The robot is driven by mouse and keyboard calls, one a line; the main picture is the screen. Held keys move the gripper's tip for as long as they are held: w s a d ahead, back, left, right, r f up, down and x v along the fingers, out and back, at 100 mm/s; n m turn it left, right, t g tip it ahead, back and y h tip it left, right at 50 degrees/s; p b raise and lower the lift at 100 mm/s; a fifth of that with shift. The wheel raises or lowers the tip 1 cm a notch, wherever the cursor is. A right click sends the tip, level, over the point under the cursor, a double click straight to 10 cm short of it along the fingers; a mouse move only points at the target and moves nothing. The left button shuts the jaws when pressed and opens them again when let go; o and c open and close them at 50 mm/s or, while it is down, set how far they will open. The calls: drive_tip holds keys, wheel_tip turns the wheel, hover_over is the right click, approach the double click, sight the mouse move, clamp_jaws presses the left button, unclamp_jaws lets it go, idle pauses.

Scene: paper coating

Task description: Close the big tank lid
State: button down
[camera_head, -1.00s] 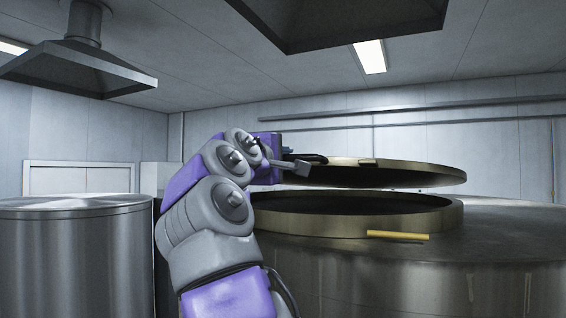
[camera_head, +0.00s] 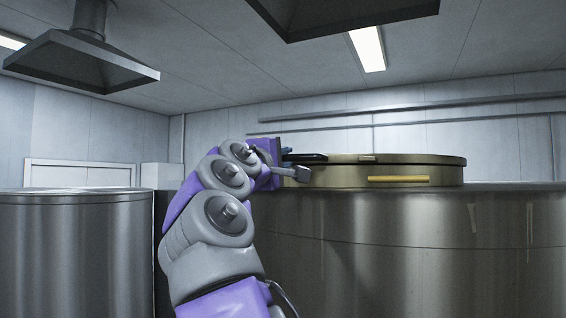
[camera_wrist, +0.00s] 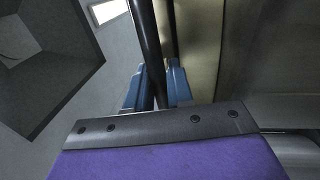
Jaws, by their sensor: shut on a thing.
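The big tank (camera_head: 420,235) is a wide metal cylinder with a brass-coloured collar (camera_head: 340,177) on top. Its round lid (camera_head: 420,160) lies level on the collar, and I see no gap between them. A dark handle (camera_head: 308,157) sticks out at the lid's left side. My gripper (camera_head: 285,153) is at this handle. In the wrist view the blue fingers (camera_wrist: 152,88) are on either side of the dark handle bar (camera_wrist: 148,45), shut on it. The brass lid and collar side (camera_wrist: 198,45) shows just right of them. The tank's inside is hidden.
A yellow bar (camera_head: 398,179) is on the collar's front. A smaller steel tank (camera_head: 75,250) stands at the left. Extractor hoods hang overhead at the left (camera_head: 80,62) and above the big tank (camera_head: 340,15). The tank's top right of the collar is clear.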

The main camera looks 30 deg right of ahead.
wheel_tip(320, 180, down, 2)
drive_tip(key=shift+s+a+f+b, duration=0.15)
drive_tip(key=shift+f+b, duration=0.1)
drive_tip(key=shift+b, duration=0.35)
drive_tip(key=c, duration=1.5)
unclamp_jaws()
drive_tip(key=shift+o, duration=0.8)
drive_tip(key=shift+s, duration=0.1)
drive_tip(key=shift+o, duration=1)
drive_tip(key=shift+w+r, duration=0.1)
drive_tip(key=shift+w, duration=0.1)
drive_tip(key=shift+s+r, duration=0.1)
drive_tip(key=shift+r, duration=0.1)
drive_tip(key=shift+a+f, duration=0.1)
